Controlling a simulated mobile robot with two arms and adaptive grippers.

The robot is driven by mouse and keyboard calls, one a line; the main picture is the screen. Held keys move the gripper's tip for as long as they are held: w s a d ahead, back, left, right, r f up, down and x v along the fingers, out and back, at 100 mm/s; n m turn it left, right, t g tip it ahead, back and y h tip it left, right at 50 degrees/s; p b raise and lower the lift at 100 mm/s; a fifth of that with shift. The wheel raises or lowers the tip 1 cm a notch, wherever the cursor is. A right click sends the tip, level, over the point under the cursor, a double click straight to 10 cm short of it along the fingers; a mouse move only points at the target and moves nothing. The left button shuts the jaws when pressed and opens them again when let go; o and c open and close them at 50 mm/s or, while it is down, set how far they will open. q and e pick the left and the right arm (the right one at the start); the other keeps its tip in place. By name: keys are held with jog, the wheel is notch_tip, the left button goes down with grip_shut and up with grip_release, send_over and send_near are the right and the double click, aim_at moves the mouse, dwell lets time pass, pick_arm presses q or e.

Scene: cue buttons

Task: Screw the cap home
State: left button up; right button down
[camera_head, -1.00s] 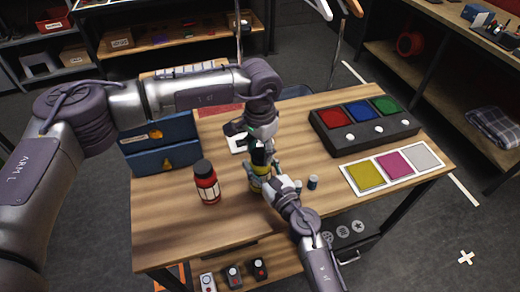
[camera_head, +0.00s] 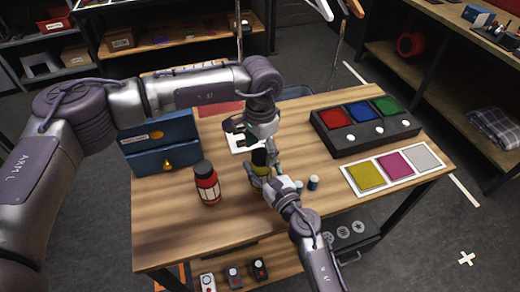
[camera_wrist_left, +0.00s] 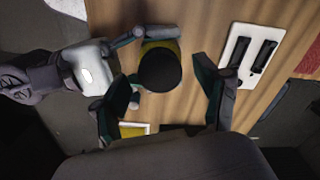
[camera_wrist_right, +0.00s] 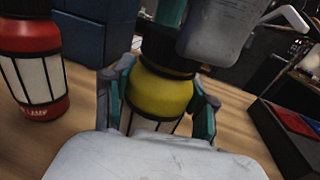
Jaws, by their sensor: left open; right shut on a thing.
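A yellow bottle (camera_head: 257,171) with a black cap (camera_head: 259,157) stands upright near the middle of the table. In the right wrist view the bottle (camera_wrist_right: 160,92) is between the fingers of my right gripper (camera_wrist_right: 160,105), which is shut on its body below the cap. My left gripper (camera_head: 254,142) is open just above the cap. In the left wrist view the round black cap (camera_wrist_left: 160,71) lies between the spread fingers of my left gripper (camera_wrist_left: 163,98), with clear gaps on both sides. How far the cap is threaded cannot be told.
A red bottle (camera_head: 207,184) stands left of the yellow one, before a blue box (camera_head: 160,155). A small dark cylinder (camera_head: 313,183) is to the right. A button box (camera_head: 365,130) and colour cards (camera_head: 393,167) fill the right side. The table's front left is clear.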

pick_arm(q)
jog(key=shift+r, duration=2)
jog(key=shift+c, duration=0.5)
jog(key=n, duration=0.6)
jog(key=shift+r+n, duration=0.15)
jog(key=shift+n, duration=0.25)
jog(key=n, duration=0.6)
jog(key=shift+d+r+n, duration=0.1)
jog(key=shift+r+n, duration=0.15)
jog(key=shift+n, duration=0.15)
jog(key=n, duration=0.6)
jog(key=shift+r+n, duration=0.2)
jog(key=shift+n, duration=0.2)
jog(key=n, duration=0.7)
jog(key=shift+r, duration=0.25)
jog(key=n, duration=0.6)
jog(key=shift+r+n, duration=0.2)
jog(key=shift+n, duration=0.2)
jog(key=n, duration=0.4)
jog(key=shift+r, duration=0.15)
jog(key=n, duration=0.6)
jog(key=shift+r+n, duration=0.2)
jog(key=shift+n, duration=0.2)
jog(key=n, duration=0.4)
jog(key=shift+r+n, duration=0.15)
jog(key=shift+n, duration=0.25)
jog(key=shift+f, duration=4.05)
